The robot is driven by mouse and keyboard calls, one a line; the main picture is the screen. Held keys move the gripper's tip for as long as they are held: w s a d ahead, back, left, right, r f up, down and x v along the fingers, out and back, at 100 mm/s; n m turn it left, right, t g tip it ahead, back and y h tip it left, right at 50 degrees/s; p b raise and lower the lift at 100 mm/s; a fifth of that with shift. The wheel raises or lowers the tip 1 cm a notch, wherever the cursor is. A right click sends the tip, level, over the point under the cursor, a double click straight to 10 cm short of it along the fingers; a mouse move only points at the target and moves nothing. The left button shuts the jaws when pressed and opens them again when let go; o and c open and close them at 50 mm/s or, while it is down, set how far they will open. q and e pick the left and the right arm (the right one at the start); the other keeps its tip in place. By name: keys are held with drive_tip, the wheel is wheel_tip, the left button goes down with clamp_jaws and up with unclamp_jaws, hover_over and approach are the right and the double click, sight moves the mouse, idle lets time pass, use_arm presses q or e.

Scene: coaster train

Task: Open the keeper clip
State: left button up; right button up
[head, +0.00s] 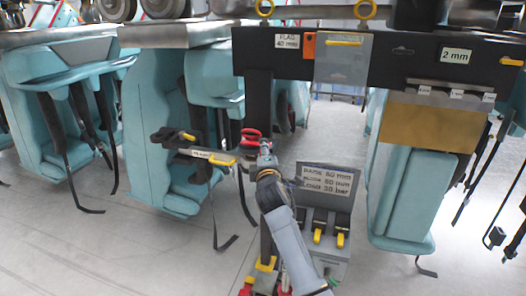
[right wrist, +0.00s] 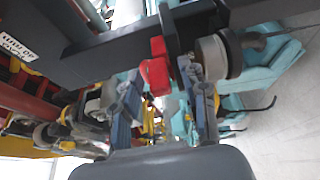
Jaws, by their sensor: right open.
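A red clip-like part (head: 251,134) sits on the dark upright post (head: 258,98) in the head view; it looks like the keeper clip. My right gripper (head: 265,147) is at the post, just below and to the right of the red part. In the right wrist view the red part (right wrist: 156,74) lies ahead of the open fingers of my right gripper (right wrist: 168,98), between their lines. I cannot tell whether the fingers touch it. Nothing is visibly held. My left gripper is in neither view.
A dark crossbeam (head: 390,62) with labels and yellow handles spans above. A dark arm with a yellow handle (head: 222,161) juts left of the post. A grey labelled box (head: 325,190) stands right of my arm. Teal seats (head: 405,180) hang on both sides with dangling straps.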

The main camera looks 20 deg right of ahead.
drive_tip(key=shift+w, duration=0.4)
clamp_jaws()
drive_tip(key=shift+d, duration=0.1)
